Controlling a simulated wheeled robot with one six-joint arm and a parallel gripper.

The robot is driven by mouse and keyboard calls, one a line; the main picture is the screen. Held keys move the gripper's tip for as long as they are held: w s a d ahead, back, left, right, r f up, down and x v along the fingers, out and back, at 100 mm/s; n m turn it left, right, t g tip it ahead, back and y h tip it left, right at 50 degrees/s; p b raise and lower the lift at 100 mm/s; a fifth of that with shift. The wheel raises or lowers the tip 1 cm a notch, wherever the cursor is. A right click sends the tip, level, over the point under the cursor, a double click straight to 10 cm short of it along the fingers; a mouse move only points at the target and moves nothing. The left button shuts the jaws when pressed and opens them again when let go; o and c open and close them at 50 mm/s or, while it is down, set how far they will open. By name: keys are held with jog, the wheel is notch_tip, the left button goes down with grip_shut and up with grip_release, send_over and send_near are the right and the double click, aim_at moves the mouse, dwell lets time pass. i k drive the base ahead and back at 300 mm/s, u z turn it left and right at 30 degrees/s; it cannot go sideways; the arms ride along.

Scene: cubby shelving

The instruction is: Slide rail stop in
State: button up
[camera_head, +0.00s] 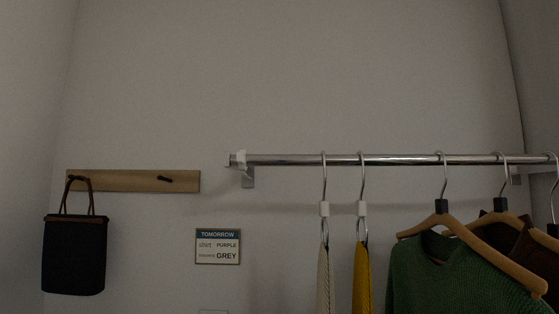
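A chrome rail (400,160) runs across the right half of the head view, along the back wall. Near its left end sits a small pale piece (239,158) around the rail, which looks like the rail stop. A short bit of rail end shows to its left. A grey bracket (248,178) holds the rail just below and right of the pale piece. It is too small and dim to tell whether the piece touches the bracket. My gripper is not in view.
Several hangers hang on the rail, with a cream garment (324,280), a yellow garment (362,278), a green sweater (440,275) and brown clothes at right. A black bag (74,255) hangs from a wooden peg board (125,182). A sign (218,246) reads TOMORROW, shirt PURPLE, GREY.

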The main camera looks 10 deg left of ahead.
aim_at(240, 157)
jog(key=u, duration=0.05)
jog(key=k, duration=0.5)
jog(key=u, duration=1)
jog(key=i, duration=0.65)
jog(key=z, duration=1.1)
